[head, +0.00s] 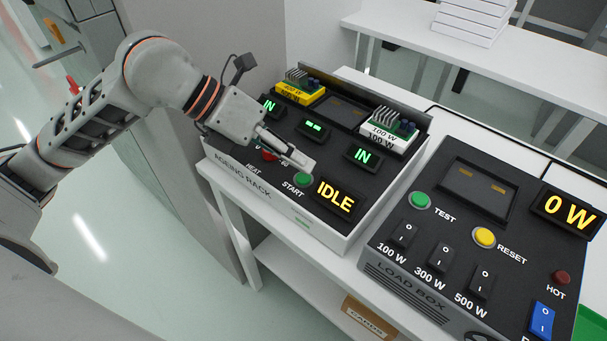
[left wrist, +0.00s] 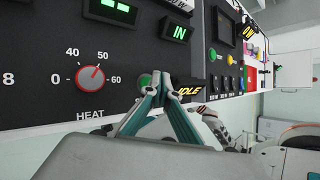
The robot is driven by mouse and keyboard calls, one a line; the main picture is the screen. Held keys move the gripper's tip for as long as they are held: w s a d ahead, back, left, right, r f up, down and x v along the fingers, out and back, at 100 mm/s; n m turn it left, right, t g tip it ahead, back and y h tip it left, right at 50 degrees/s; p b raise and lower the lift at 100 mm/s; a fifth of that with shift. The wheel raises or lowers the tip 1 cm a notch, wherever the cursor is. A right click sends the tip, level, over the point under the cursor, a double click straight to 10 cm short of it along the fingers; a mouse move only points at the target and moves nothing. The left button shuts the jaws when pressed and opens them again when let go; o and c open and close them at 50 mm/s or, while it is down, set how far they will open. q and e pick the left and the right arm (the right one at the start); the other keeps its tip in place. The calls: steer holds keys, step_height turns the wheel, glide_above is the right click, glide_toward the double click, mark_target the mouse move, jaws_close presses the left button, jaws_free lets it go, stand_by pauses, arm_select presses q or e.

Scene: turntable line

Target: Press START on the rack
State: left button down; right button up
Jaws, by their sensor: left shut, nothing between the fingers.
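The ageing rack (head: 238,178) is a white box with a black top on the white bench. Its green START button (head: 302,180) is at the front, beside a display (head: 334,198) reading IDLE. My left gripper (head: 309,164) is shut and empty, with its tips just behind the START button in the head view. In the left wrist view, the closed fingertips (left wrist: 168,78) are right beside the green button (left wrist: 145,81); I cannot tell whether they touch it.
A red HEAT knob (left wrist: 91,78) is left of START. A yellow module (head: 300,93) and a white module (head: 388,136) sit in the outer slots, with displays reading IN. The load box (head: 400,285) with TEST, RESET and switches stands close on the right, reading 0 W.

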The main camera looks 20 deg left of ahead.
arm_select(q)
steer(key=shift+f, duration=0.15)
stand_by(0.3)
steer(key=shift+f, duration=0.3)
steer(key=shift+f, duration=0.1)
steer(key=shift+f, duration=0.3)
stand_by(0.6)
stand_by(0.3)
steer(key=shift+r+p, duration=0.3)
steer(key=shift+r, duration=0.55)
steer(key=shift+r, duration=0.1)
